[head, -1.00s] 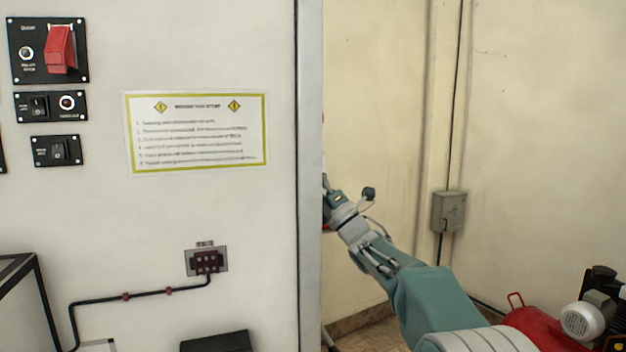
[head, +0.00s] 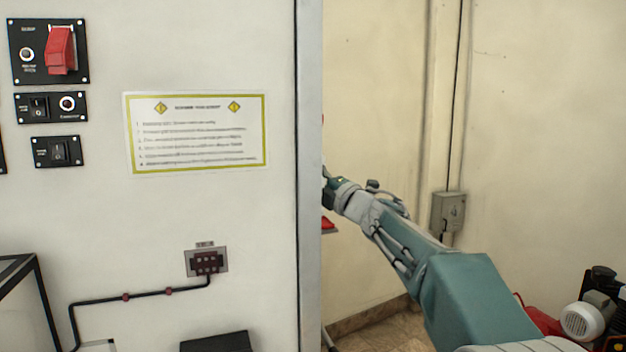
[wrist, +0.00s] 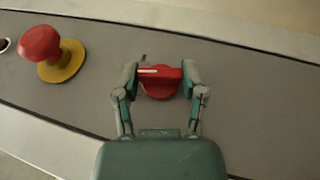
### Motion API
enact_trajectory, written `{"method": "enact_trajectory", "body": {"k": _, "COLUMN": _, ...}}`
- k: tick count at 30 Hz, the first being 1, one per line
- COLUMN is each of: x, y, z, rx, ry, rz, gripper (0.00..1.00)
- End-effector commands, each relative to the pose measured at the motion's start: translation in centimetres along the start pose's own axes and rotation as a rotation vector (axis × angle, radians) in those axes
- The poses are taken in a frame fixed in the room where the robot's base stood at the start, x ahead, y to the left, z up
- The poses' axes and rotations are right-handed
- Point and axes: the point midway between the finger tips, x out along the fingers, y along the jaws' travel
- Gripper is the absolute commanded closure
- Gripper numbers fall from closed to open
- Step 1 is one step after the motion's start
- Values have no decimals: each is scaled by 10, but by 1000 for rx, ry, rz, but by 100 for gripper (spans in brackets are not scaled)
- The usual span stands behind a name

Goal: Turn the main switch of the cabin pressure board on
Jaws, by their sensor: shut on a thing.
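In the wrist view, a red rotary knob (wrist: 160,86) with a white pointer line sits on a grey panel (wrist: 240,95). The white line lies nearly level and points left. My gripper (wrist: 160,80) is shut on the knob, with one finger on its left side and one on its right. In the head view, my gripper (head: 326,188) is partly hidden behind the edge of the white panel, and the knob cannot be made out there.
A red mushroom button (wrist: 42,44) on a yellow base stands left of the knob. The white panel (head: 215,215) carries a red-covered switch (head: 61,50) and small black switches. A grey box (head: 448,211) is on the wall behind my arm. A red machine (head: 545,320) stands at lower right.

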Motion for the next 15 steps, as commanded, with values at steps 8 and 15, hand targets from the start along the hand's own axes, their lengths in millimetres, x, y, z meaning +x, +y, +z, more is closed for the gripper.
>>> {"method": "enact_trajectory", "body": {"k": 8, "x": 0, "y": -2, "z": 1, "rx": 69, "ry": -2, "rz": -174, "gripper": 94}}
{"method": "enact_trajectory", "body": {"k": 15, "x": 1, "y": -1, "z": 1, "rx": 127, "ry": 0, "rz": -317, "gripper": 94}}
